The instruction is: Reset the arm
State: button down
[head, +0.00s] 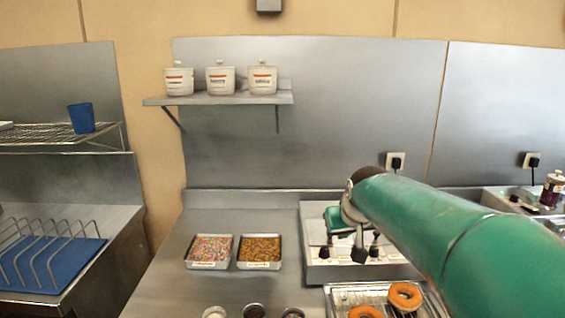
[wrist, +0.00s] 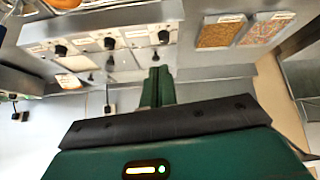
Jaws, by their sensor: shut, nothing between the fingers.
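My green arm reaches in from the right of the head view, with its end over the glazing appliance (head: 318,272) at the back of the counter. My gripper (wrist: 159,72) shows in the wrist view with its two green fingers together and nothing between them. In the head view the arm's end partly covers the appliance, and the fingertips are hard to make out. The appliance's panel with black knobs also shows in the wrist view (wrist: 85,42), beyond the fingers.
Trays of pink sprinkles (head: 211,250) and brown topping (head: 260,250) lie left of the appliance. Orange doughnuts (head: 404,296) sit on a rack at the front. Several white jars (head: 221,80) stand on a wall shelf (head: 225,99). A blue cup (head: 81,118) stands at left.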

jog(key=s+f, duration=0.3)
jog(key=s, duration=1)
jog(key=s+d+f+m+g, duration=0.1)
jog(key=s+f, duration=0.2)
jog(key=s, duration=1)
jog(key=shift+s+f+m+g, duration=0.2)
jog(key=shift+s+m+g, duration=0.1)
jog(key=shift+s, duration=0.1)
jog(key=shift+d, duration=0.1)
